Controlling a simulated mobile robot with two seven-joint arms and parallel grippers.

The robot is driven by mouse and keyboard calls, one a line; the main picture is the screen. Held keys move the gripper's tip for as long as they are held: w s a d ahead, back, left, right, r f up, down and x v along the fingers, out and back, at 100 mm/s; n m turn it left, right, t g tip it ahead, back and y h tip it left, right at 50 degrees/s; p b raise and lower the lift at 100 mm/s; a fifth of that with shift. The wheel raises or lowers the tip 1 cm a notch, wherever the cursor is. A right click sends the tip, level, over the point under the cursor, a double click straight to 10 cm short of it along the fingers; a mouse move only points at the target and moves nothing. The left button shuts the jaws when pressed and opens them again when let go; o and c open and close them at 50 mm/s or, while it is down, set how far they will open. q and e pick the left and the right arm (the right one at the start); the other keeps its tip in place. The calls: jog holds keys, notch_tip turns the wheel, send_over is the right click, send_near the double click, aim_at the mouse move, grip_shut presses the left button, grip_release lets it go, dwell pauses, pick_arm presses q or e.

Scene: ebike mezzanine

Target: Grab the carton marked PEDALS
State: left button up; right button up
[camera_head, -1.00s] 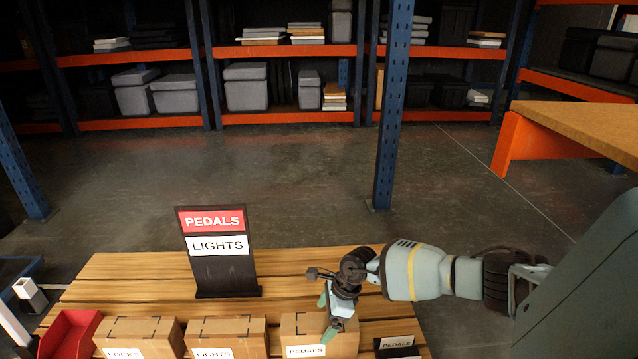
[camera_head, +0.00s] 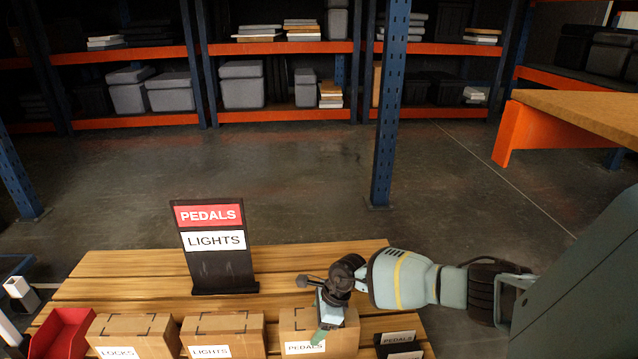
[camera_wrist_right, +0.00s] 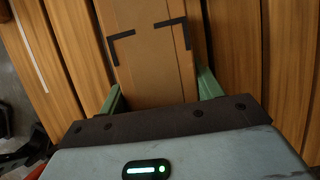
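The carton marked PEDALS (camera_head: 345,341) is a brown box with a white label, standing on a slatted wooden surface, right of the other cartons. My right gripper (camera_head: 322,322) is over it and hides part of its top. In the right wrist view, the carton's top (camera_wrist_right: 150,60) with black corner marks lies between the green fingers of my right gripper (camera_wrist_right: 160,93). The fingers are apart, one along each side, very close to the carton; I cannot make out firm contact. My left gripper is not in view.
A carton marked LIGHTS (camera_head: 245,329), a carton marked LOCKS (camera_head: 150,330) and a red bin (camera_head: 62,335) stand to the left. A dark PEDALS/LIGHTS sign (camera_head: 222,270) stands behind. A small dark holder marked PEDALS (camera_head: 398,340) is close on the right. A blue post (camera_head: 388,120) rises beyond.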

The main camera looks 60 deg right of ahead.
aim_at(313, 317)
jog(key=c, duration=0.9)
jog(key=shift+r, duration=0.1)
jog(key=shift+c, duration=1)
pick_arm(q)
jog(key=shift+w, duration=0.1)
